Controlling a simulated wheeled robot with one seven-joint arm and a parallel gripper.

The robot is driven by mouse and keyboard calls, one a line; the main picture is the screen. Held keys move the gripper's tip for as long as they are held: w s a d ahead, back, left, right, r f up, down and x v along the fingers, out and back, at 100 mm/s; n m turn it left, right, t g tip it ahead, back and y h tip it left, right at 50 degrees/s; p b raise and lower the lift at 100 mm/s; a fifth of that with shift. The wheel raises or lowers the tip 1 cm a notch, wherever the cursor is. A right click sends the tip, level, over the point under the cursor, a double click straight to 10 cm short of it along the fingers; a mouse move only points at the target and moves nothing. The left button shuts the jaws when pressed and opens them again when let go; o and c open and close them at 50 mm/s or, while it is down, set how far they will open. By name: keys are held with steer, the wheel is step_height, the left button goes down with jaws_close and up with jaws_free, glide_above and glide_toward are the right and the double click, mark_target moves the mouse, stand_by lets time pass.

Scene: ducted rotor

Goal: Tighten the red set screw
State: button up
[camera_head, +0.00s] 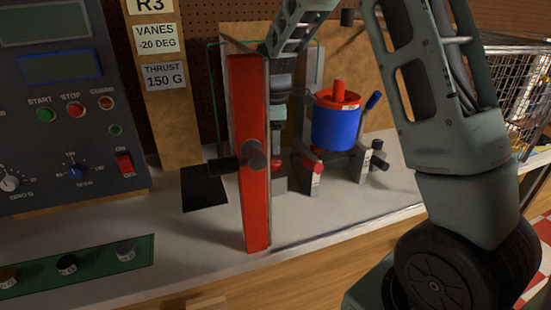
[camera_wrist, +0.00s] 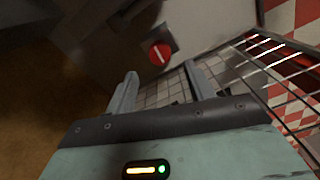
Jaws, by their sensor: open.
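In the wrist view a round red screw head (camera_wrist: 160,53) with a pale slot sits in a dark square block, beyond my fingertips. My gripper (camera_wrist: 160,72) is open and empty, with its two fingers apart below the screw head in the picture. No contact with the screw shows. In the head view a small red piece (camera_head: 312,167) shows low on the stand beside the blue cylinder; I cannot tell if it is the same screw. My arm comes down behind the upright red panel (camera_head: 249,155), and my fingertips are not clear there.
Black knobs stick out from the red panel. A control panel (camera_head: 65,100) fills the left.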

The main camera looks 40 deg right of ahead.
mark_target(276, 162)
step_height(276, 162, down, 7)
steer(key=shift+p, duration=0.3)
steer(key=c, duration=1)
